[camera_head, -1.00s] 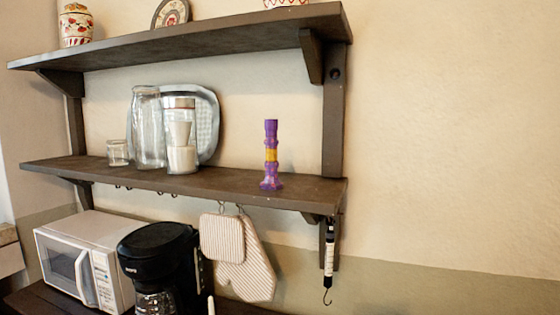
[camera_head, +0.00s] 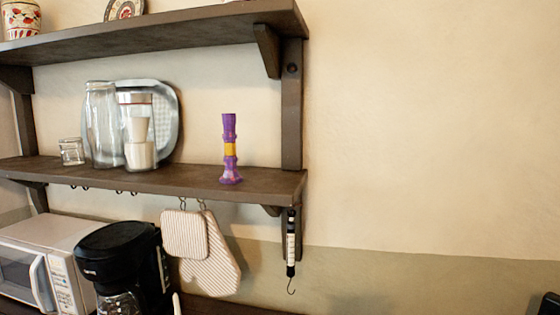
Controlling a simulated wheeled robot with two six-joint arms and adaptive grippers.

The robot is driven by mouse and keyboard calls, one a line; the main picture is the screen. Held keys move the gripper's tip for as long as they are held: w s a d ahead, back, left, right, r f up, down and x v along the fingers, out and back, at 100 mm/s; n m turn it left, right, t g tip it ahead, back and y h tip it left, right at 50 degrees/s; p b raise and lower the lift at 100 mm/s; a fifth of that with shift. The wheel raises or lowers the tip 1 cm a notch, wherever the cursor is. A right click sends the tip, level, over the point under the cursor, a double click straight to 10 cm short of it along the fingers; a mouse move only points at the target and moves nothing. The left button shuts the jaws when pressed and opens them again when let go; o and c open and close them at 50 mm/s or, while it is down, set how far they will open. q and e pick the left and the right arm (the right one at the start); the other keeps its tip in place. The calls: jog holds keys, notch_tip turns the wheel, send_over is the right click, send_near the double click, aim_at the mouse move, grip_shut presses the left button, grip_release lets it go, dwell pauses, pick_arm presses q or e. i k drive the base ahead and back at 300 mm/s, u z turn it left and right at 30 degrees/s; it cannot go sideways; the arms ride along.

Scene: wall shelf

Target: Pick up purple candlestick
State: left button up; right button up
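The purple candlestick (camera_head: 229,160) with a yellow band stands upright on the lower wall shelf (camera_head: 190,181), near its right end. Nothing touches it. A small dark part shows at the lower right edge of the view, and I cannot tell what it is. Neither of my grippers can be made out in this view.
A glass jar (camera_head: 101,130), a canister (camera_head: 139,150), a small glass (camera_head: 71,152) and a silver tray (camera_head: 172,110) stand left of the candlestick. The upper shelf (camera_head: 180,40) overhangs. Oven mitts (camera_head: 212,262) hang below, beside a coffee maker (camera_head: 120,255) and microwave (camera_head: 45,255).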

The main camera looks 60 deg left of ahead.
aim_at(231, 175)
jog(key=z, duration=0.05)
jog(key=k, duration=0.45)
jog(key=u, duration=0.75)
